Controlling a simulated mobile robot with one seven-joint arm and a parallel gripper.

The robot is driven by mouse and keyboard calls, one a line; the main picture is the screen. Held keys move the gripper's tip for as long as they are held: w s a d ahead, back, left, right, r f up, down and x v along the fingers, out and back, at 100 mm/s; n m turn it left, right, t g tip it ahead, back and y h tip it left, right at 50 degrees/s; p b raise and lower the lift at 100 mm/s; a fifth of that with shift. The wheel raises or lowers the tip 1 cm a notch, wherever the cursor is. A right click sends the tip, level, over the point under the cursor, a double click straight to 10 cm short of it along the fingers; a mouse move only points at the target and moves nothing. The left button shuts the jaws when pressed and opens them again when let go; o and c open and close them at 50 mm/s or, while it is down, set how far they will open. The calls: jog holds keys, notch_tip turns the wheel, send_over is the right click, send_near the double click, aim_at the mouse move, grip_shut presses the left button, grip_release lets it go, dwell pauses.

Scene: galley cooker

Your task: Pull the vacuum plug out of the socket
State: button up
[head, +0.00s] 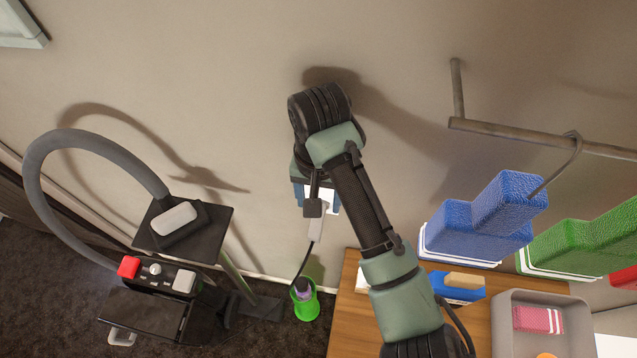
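The vacuum plug (316,226) shows as a white piece with a dark cable running down from it, close to the wall. A white plate, probably the socket (322,195), is partly visible behind my gripper (316,205). My gripper points down at the plug, with bluish finger parts on either side of the white plate. A grey block on the gripper covers the upper plug. I cannot tell whether the fingers touch the plug, or whether it sits in the socket. The vacuum (160,300) is black with a grey hose and stands on the floor at left.
A bright green cup (306,304) stands on the floor below the gripper, by the hanging cable. A wooden surface (347,300) at right holds a grey bin (498,325). Blue (480,225) and green (580,243) textured blocks and a wall rail (530,138) are at right.

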aim_at(316, 227)
notch_tip(316, 227, down, 4)
jog(key=shift+s+r, duration=0.15)
jog(key=shift+r, duration=0.05)
jog(key=shift+f, duration=0.6)
grip_shut()
